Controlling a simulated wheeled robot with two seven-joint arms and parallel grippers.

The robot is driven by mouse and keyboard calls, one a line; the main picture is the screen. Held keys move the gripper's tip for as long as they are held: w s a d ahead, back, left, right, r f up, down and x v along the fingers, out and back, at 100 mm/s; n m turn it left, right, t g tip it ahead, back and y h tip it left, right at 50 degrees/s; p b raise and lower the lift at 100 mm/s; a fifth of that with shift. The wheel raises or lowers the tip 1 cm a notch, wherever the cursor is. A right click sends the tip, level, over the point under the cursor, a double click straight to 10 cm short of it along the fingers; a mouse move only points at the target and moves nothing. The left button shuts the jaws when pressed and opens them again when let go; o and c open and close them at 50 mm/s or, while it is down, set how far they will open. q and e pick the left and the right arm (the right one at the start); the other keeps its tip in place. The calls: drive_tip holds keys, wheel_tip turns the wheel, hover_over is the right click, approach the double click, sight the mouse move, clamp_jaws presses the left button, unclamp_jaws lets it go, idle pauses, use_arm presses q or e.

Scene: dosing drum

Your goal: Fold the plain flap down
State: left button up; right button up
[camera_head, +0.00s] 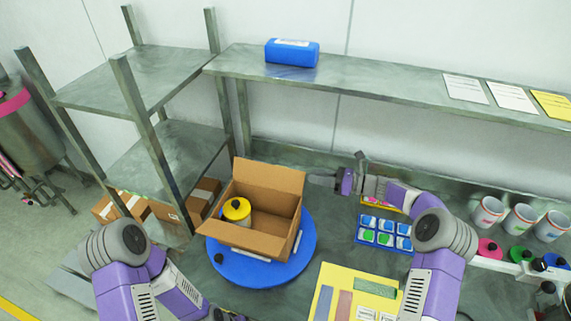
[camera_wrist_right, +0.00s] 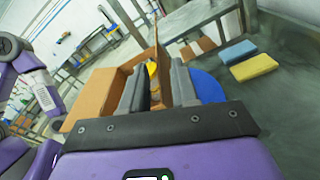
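An open brown cardboard box (camera_head: 256,240) sits on a round blue turntable (camera_head: 300,262). A yellow canister with a dark cap (camera_head: 236,209) is inside it. A tall plain brown flap (camera_head: 268,176) stands up at the box's back edge; it also shows in the right wrist view (camera_wrist_right: 162,62). My right gripper (camera_head: 318,181) is just right of that flap, pointing left. In the right wrist view its two grey fingers (camera_wrist_right: 158,88) are apart, with the flap seen between or just beyond them; contact cannot be told. My left gripper (camera_head: 228,315) is at the bottom edge, mostly cut off.
A blue tray of small containers (camera_head: 383,233) and a yellow board (camera_head: 352,290) lie right of the turntable. Cups (camera_head: 520,220) stand farther right. A metal shelf (camera_head: 400,85) runs behind, holding a blue case (camera_head: 292,52). A shelf rack (camera_head: 160,150) stands at left.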

sight(292, 170)
drive_tip(key=shift+m+y, duration=0.3)
drive_tip(key=shift+m, duration=0.3)
drive_tip(key=shift+x, duration=4.35)
drive_tip(key=shift+r, duration=0.2)
clamp_jaws()
